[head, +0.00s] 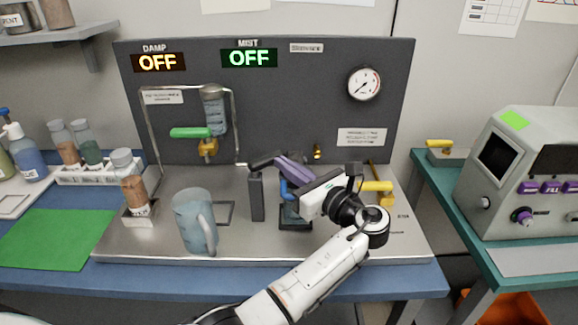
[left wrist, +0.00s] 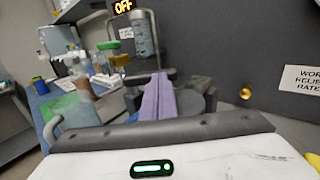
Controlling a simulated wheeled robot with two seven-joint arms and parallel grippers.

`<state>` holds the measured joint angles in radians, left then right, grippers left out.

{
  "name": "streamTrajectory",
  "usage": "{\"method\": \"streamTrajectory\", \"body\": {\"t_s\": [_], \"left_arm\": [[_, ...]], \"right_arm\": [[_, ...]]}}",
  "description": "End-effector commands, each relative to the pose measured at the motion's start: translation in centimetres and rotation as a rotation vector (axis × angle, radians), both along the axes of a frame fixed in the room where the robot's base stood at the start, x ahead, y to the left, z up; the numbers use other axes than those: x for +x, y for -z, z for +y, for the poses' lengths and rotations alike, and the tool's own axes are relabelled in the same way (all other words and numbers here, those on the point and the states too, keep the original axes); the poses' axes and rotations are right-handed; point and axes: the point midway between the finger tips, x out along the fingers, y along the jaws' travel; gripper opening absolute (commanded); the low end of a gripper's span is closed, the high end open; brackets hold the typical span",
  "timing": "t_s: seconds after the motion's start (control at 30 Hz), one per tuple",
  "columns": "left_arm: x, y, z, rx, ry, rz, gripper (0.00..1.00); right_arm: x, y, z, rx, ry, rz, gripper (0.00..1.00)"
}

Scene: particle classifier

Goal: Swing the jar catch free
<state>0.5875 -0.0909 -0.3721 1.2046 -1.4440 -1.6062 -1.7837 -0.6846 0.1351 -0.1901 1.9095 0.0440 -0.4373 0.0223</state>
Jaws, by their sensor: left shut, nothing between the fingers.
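My left gripper (head: 279,158) reaches in over the right half of the metal bench plate. Its purple fingers are shut together with nothing between them; they also show in the left wrist view (left wrist: 158,76). The fingertips are close to a black lever (head: 262,162) on top of a dark grey post (head: 257,198); I cannot tell whether they touch. This lever may be the jar catch. A blue part (head: 287,190) on a dark base (head: 296,222) is mostly hidden under my gripper; I cannot tell whether it is the jar. My right gripper is not in view.
A blue-grey mug (head: 195,222) and a brown-filled vial (head: 132,182) stand to the left. A ribbed cylinder (head: 213,108) with a green-handled valve (head: 190,132) hangs at the back panel. A yellow handle (head: 377,186) is right of my gripper.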

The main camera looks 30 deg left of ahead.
Motion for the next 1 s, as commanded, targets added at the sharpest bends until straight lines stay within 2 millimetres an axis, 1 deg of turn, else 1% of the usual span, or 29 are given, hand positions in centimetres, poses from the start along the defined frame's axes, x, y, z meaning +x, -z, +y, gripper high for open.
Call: {"method": "streamTrajectory", "body": {"t_s": [0.13,0.23,0.37,0.43,0.47,0.5,0.7,0.83,1.0], "left_arm": [[0.0,0.0,-0.2,-0.001,0.002,0.0,0.0],[-0.2,-0.2,-0.7,-0.002,0.002,0.002,0.0],[-0.9,-0.4,-2.4,-0.001,-0.003,0.003,0.0],[-1.4,-0.5,-3.6,-0.002,-0.008,0.004,0.0],[-1.6,0.2,-4.4,-0.002,-0.006,0.002,0.0],[-2.0,0.3,-5.3,-0.003,-0.005,0.0,0.0],[-3.6,0.3,-9.4,-0.003,-0.007,0.001,0.0],[-4.3,0.2,-11.2,-0.001,-0.008,0.0,0.0],[-4.7,0.1,-12.4,-0.001,-0.009,0.0,0.0]], "right_arm": [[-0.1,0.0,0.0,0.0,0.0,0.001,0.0],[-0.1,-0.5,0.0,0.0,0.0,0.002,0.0],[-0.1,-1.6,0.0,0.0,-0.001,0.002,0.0],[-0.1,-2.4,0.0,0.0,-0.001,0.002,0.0],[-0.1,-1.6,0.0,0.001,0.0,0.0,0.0],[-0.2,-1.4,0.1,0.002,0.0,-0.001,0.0],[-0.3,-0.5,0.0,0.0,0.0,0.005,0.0],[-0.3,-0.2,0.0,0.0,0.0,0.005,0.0],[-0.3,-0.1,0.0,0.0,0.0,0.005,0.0]]}}
